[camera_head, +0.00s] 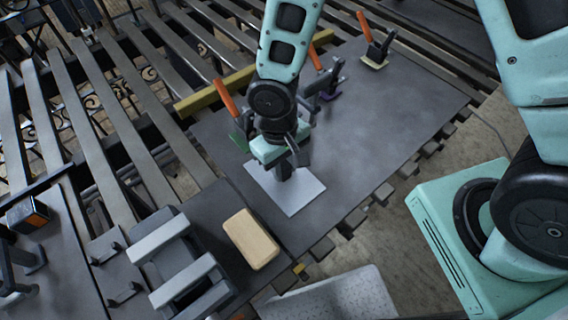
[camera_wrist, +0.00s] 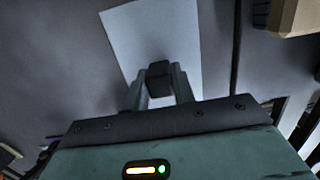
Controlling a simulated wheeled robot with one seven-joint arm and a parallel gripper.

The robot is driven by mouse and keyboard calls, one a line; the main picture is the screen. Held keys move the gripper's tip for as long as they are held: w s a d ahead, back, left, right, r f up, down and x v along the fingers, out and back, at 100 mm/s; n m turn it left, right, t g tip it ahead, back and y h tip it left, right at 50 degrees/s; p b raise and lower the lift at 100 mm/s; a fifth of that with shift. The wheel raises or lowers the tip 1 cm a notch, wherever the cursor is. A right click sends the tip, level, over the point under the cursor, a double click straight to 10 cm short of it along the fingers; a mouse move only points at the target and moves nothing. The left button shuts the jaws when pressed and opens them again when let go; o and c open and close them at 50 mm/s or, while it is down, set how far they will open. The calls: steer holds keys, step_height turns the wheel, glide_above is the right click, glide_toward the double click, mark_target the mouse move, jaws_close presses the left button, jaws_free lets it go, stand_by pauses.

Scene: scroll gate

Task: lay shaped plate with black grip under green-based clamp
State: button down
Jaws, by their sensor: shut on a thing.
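The shaped plate (camera_head: 303,192) is a flat, pale grey sheet over the dark table, in front of the clamps in the head view. It also shows in the wrist view (camera_wrist: 140,32), with its black grip (camera_wrist: 159,78) between my fingers. My gripper (camera_wrist: 160,92) is shut on that grip; in the head view my gripper (camera_head: 284,168) points down at the plate. I cannot tell whether the plate touches the table. The green-based clamp (camera_head: 238,141) has an orange handle (camera_head: 226,98) and stands just behind and left of my gripper, partly hidden by it.
A purple-based clamp (camera_head: 328,92) and a cream-based clamp (camera_head: 376,54) stand farther back. A yellow bar (camera_head: 215,92) runs behind the clamps. A tan block (camera_head: 251,238) and a grey slatted fixture (camera_head: 180,262) are at front left. The table (camera_head: 400,110) is bare at right.

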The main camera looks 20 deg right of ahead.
steer(key=c, duration=1.2)
jaws_free()
steer(key=shift+f, duration=0.1)
steer(key=shift+o, duration=0.2)
step_height(320, 180, up, 12)
steer(key=w, duration=0.1)
steer(key=s+d+r+n+t+y, duration=0.1)
steer(key=s+d+r+n, duration=0.2)
steer(key=s+r, duration=0.5)
steer(key=shift+s+d+r, duration=0.3)
steer(key=shift+s, duration=1.25)
